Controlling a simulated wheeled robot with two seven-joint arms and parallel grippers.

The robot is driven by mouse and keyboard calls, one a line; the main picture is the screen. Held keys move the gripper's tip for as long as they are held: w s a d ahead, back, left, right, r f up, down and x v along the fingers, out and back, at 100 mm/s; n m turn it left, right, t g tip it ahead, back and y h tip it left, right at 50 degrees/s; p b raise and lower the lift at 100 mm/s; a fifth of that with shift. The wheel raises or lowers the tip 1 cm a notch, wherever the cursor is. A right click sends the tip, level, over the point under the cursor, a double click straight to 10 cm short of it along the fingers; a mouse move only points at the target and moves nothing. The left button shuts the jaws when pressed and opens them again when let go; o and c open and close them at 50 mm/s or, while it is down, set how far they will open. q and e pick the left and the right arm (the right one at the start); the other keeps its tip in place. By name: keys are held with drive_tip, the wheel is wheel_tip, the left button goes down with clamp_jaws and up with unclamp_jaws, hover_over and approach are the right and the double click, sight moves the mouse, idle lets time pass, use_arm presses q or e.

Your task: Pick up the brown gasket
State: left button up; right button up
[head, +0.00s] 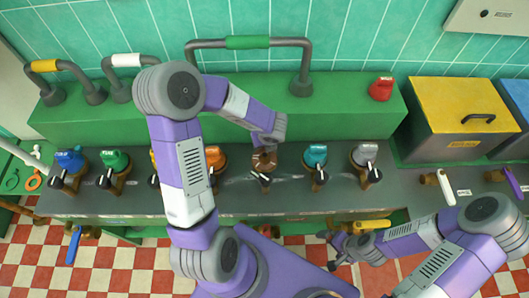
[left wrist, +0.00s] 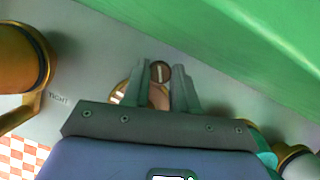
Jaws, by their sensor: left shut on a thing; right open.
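The brown gasket (head: 264,158) shows as a small brown piece in the row of fittings on the grey counter, just below my left gripper (head: 268,146) in the head view. In the left wrist view my left gripper (left wrist: 163,82) is shut on the brown gasket (left wrist: 160,71), a dark round piece between its fingertips. The fingers and palm hide part of it. Whether it touches the fitting under it cannot be told. My right gripper (head: 334,250) is open and empty, low in front of the counter.
Fittings with teal (head: 315,155), grey (head: 364,154), orange (head: 215,157), green (head: 115,160) and blue (head: 69,160) tops stand along the counter. A green raised ledge (head: 345,105) runs behind. A yellow-lidded box (head: 460,100) is at the right. Green and orange rings (head: 34,180) hang at far left.

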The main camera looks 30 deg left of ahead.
use_arm(q)
wheel_tip(320, 180, up, 18)
drive_tip(key=p, duration=0.6)
drive_tip(key=shift+p, duration=0.4)
